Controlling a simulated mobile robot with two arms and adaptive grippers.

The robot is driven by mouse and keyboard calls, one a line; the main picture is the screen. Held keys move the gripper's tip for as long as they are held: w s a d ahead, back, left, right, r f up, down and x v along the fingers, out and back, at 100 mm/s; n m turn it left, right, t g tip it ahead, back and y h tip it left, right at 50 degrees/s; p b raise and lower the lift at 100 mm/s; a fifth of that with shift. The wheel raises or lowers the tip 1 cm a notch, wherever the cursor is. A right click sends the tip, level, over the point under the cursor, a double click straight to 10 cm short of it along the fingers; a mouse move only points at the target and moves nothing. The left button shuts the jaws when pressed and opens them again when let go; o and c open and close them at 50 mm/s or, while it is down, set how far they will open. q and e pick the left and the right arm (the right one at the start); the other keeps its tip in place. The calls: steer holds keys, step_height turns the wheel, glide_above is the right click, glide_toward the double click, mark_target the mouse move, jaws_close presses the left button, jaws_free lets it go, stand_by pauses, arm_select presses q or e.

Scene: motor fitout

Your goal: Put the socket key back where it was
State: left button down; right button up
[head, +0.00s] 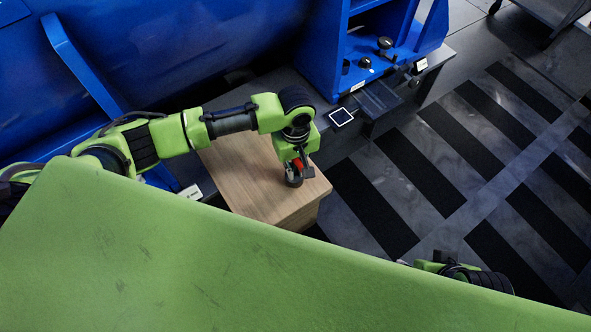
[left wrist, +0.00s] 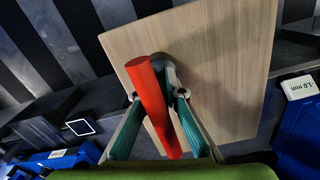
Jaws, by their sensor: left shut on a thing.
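The socket key (left wrist: 152,98) shows as a red bar in the left wrist view, slanting across my left gripper. In the head view only a small red part of it (head: 298,163) shows. My left gripper (head: 294,172) is shut on it, pointing down over the wooden top (head: 240,178). In the left wrist view the teal fingers of the gripper (left wrist: 168,84) come together near a dark grey round piece (left wrist: 163,66) by the red bar; I cannot tell whether that piece belongs to the key. Whether the key touches the wood is unclear. My right gripper does not show.
A blue stand (head: 345,50) with dark knobs (head: 385,43) stands behind to the right. A white-edged dark square (head: 341,117) lies beside the wooden top. A label (left wrist: 300,86) reads "10 mm". Striped floor (head: 450,150) is open at right; a green surface (head: 200,250) fills the foreground.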

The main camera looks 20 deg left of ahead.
mark_target(296, 162)
arm_select(q)
steer(key=shift+f, duration=0.1)
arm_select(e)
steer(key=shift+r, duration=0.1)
arm_select(q)
steer(key=c, duration=2.1)
jaws_free()
step_height(296, 162, up, 4)
steer(key=shift+w+r+p, duration=0.1)
steer(key=shift+r+p, duration=0.05)
steer(key=shift+p, duration=0.7)
step_height(296, 162, up, 7)
steer(key=shift+w+f+p, duration=0.1)
steer(key=shift+p, duration=0.95)
steer(key=shift+r, duration=0.55)
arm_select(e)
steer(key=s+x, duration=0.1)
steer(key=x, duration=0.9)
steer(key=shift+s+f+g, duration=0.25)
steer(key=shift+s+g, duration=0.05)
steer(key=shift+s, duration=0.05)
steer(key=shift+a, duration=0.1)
